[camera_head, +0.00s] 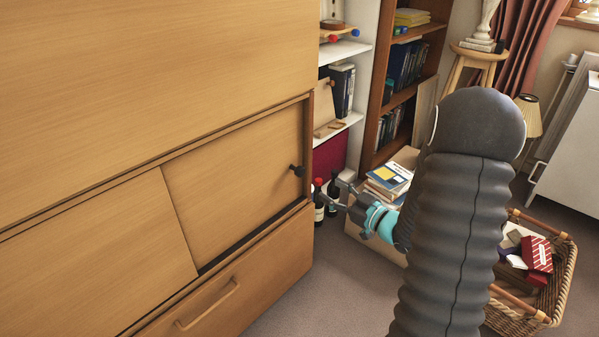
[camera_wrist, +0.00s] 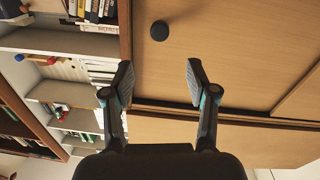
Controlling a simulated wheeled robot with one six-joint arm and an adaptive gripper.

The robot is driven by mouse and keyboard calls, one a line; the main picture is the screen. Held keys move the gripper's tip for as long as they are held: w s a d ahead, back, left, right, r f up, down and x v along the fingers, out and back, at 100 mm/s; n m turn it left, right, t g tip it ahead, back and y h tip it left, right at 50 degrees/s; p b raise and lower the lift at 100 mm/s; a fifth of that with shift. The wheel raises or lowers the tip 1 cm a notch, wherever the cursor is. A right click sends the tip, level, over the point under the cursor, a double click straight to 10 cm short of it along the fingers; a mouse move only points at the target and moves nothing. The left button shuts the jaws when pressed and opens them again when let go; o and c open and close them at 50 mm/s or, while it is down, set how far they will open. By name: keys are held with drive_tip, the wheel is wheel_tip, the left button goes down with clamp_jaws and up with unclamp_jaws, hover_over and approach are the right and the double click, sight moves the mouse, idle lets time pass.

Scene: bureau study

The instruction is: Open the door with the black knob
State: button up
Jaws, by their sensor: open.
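The wooden sliding door (camera_head: 235,170) is the right one of two panels in the cabinet. Its round black knob (camera_head: 297,170) sits near its right edge, close to the cabinet's side frame. My gripper (camera_head: 334,191) is open and empty, to the right of the knob and slightly lower in the head view, apart from it. In the wrist view the knob (camera_wrist: 159,31) shows beyond the tips of my gripper (camera_wrist: 159,80), about midway between the two fingers. Nothing hides the knob in either view.
The left panel (camera_head: 95,265) adjoins the door. A drawer with a wooden handle (camera_head: 208,305) lies below. Bottles (camera_head: 332,193), a box with books (camera_head: 390,180) and a wicker basket (camera_head: 528,300) stand to the right. Carpet (camera_head: 325,290) is clear in front.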

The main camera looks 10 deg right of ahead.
sight(302, 173)
drive_tip(key=p+x, duration=0.1)
drive_tip(key=x, duration=1.2)
drive_tip(key=shift+a, duration=0.1)
clamp_jaws()
